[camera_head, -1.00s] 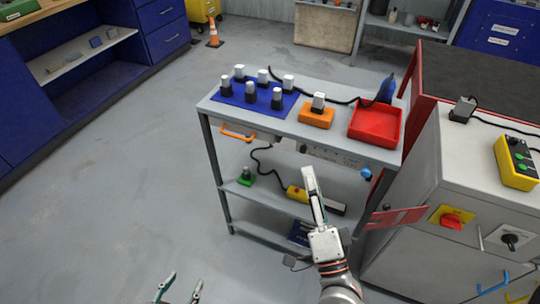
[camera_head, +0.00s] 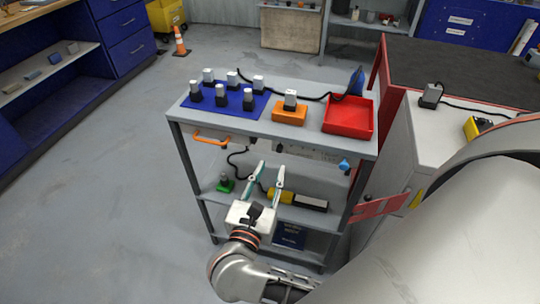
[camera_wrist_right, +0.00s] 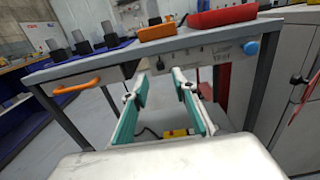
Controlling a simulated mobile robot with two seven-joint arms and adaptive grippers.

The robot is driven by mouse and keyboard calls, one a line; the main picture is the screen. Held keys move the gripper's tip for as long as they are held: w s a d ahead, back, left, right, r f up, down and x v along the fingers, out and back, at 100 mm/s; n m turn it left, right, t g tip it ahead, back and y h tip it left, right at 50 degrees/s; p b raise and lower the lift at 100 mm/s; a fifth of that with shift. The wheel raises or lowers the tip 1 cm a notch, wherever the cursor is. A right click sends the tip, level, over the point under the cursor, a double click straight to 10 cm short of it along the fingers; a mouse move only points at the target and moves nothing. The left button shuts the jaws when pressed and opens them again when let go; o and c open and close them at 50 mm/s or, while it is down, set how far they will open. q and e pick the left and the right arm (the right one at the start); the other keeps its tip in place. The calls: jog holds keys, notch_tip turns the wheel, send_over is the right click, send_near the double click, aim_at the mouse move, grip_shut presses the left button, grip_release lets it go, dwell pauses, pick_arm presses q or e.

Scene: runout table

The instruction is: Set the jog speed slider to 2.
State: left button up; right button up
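A pale panel (camera_head: 312,153) hangs under the front of the cart's top shelf. In the right wrist view the panel (camera_wrist_right: 222,56) shows small dark fittings and markings too small to read. I cannot tell for certain which part is the jog speed slider or where it is set. My right gripper (camera_head: 268,168) is open and empty in front of the cart, just below and left of the panel. In the right wrist view its two teal-sided fingers (camera_wrist_right: 160,85) stand apart, pointing toward the panel's left part. My left gripper is out of view.
The cart's top (camera_head: 300,82) holds a blue mat (camera_head: 232,112) with several knobs, an orange block (camera_head: 290,114) and a red tray (camera_head: 348,118). An orange handle (camera_head: 211,138) and blue knob (camera_head: 345,165) stick out in front. My arm hides much of the right side.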

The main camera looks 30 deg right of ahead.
aim_at(279, 150)
jog(key=x, duration=0.6)
jog(key=shift+w+d, duration=0.1)
jog(key=shift+d, duration=0.15)
grip_shut()
